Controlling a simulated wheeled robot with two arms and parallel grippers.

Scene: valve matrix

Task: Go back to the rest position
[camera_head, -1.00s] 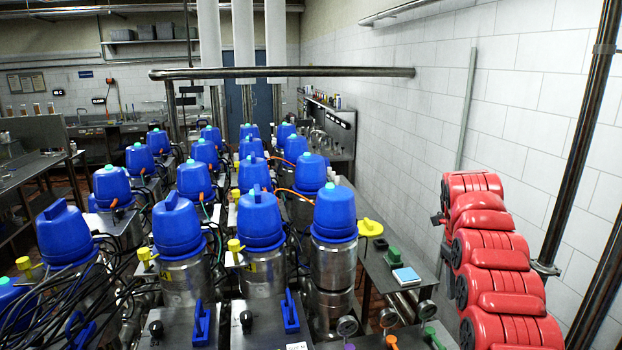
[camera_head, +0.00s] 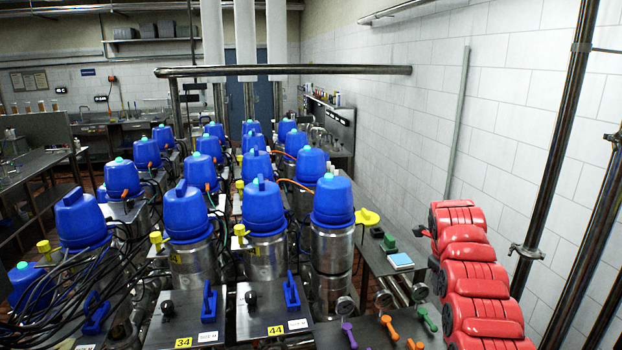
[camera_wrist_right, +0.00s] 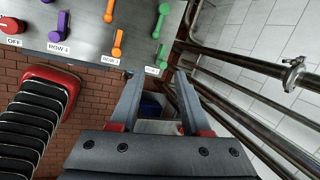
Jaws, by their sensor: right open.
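My right gripper (camera_wrist_right: 157,78) shows only in the right wrist view. Its two fingers are spread apart with nothing between them. A grey panel (camera_wrist_right: 85,44) lies beyond the fingertips at the upper left, with purple (camera_wrist_right: 62,26), orange (camera_wrist_right: 117,40) and green (camera_wrist_right: 160,22) handles. The fingers look clear of the handles. In the head view the same kind of handles show at the bottom: purple (camera_head: 348,332), orange (camera_head: 389,327) and green (camera_head: 427,318). No gripper shows in the head view. My left gripper is not visible.
Rows of blue-capped steel valves (camera_head: 187,212) fill the middle, with black cables at the left. A side table (camera_head: 372,262) holds small items. Pipes (camera_wrist_right: 240,110) run right of my gripper.

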